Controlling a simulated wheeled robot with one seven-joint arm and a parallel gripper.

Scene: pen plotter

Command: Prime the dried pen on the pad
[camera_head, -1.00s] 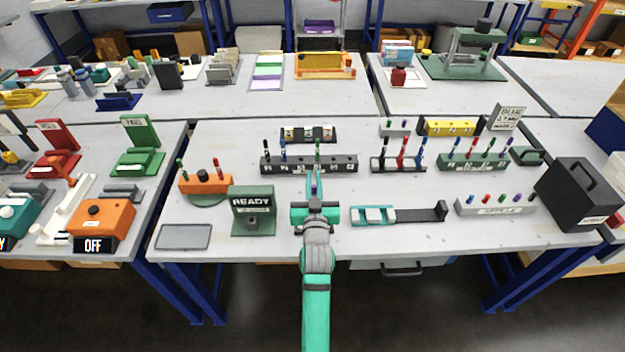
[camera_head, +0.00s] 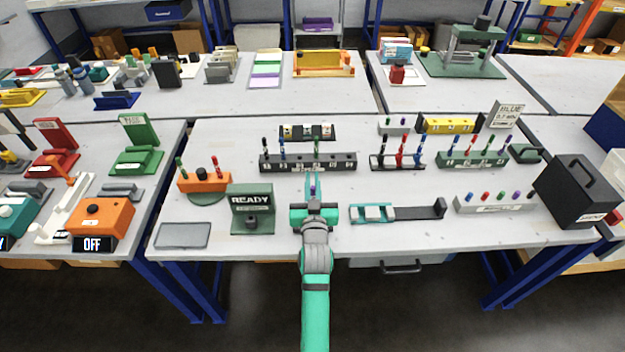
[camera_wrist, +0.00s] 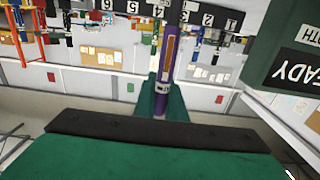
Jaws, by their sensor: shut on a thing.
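My gripper (camera_head: 312,188) is shut on a purple pen (camera_head: 313,190) above the middle of the near table. In the wrist view the purple pen (camera_wrist: 170,55) stands out between the teal fingers, with a pale band near the grip; its tip cannot be made out. A flat grey pad (camera_head: 183,235) lies at the table's front left corner, well apart from the pen. A green stand with a READY sign (camera_head: 251,199) is between the pad and my gripper; it also shows in the wrist view (camera_wrist: 285,60).
A dark pen rack (camera_head: 335,163) is behind my gripper. An orange holder with pens (camera_head: 205,182) is behind the pad. A teal and black fixture (camera_head: 405,213) is to the right, with a black box (camera_head: 578,190) at the far right.

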